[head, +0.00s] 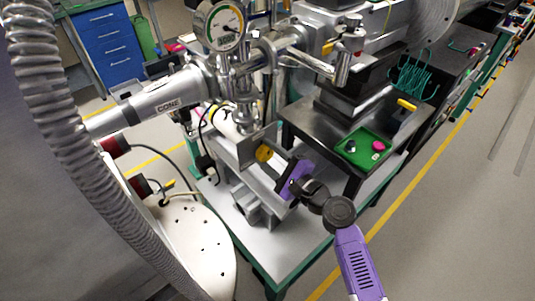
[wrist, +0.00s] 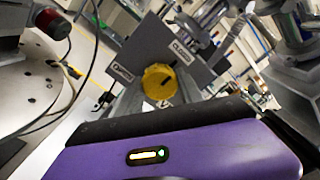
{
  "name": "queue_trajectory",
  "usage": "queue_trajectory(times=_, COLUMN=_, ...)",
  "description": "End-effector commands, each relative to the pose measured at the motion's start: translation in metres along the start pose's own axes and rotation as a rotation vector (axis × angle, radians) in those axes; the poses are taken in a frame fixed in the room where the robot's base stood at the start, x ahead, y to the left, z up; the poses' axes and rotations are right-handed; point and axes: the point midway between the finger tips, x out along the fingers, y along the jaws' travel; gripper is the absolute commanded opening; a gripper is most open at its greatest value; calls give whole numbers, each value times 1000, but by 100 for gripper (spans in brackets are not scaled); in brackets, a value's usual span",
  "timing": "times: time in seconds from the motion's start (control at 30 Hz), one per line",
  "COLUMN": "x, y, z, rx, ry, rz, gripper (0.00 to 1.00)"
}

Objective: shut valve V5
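A round yellow knob (head: 264,153) sits on the front of a grey plate (head: 236,152) among the beamline parts. No V5 label is readable. In the wrist view the knob (wrist: 160,82) is at the centre, with a short dark mark on its face. A "CLOSED" label (wrist: 183,51) is to its upper right. A second label (wrist: 122,73), too small to read surely, is to its left. My purple gripper (head: 291,176) is just right of and below the knob, seemingly apart from it. Its fingers cannot be made out in either view.
A pipe marked "CONE" (head: 168,104) and a dial gauge (head: 225,27) stand behind and left of the knob. A black table with a green tray (head: 363,146) is to the right. A ribbed hose (head: 62,125) crosses the left side. The floor at right is clear.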

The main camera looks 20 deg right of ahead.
Motion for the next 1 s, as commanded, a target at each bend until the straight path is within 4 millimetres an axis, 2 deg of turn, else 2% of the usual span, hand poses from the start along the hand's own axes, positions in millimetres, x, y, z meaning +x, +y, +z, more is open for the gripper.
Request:
queue_trajectory(times=0.03, x=-1, y=1, z=-2, rx=2, ry=4, rz=1, gripper=51)
queue_trajectory(times=0.1, x=-1, y=1, z=-2, rx=2, ry=3, rz=1, gripper=65)
queue_trajectory(times=0.47, x=-3, y=1, z=-1, rx=0, ry=1, rz=0, gripper=65)
queue_trajectory(times=0.57, x=-14, y=2, z=-2, rx=0, ry=3, rz=0, gripper=65)
queue_trajectory(times=0.83, x=-58, y=2, z=-2, rx=0, ry=4, rz=1, gripper=65)
queue_trajectory(times=1.0, x=-75, y=2, z=-2, rx=0, ry=3, rz=1, gripper=65)
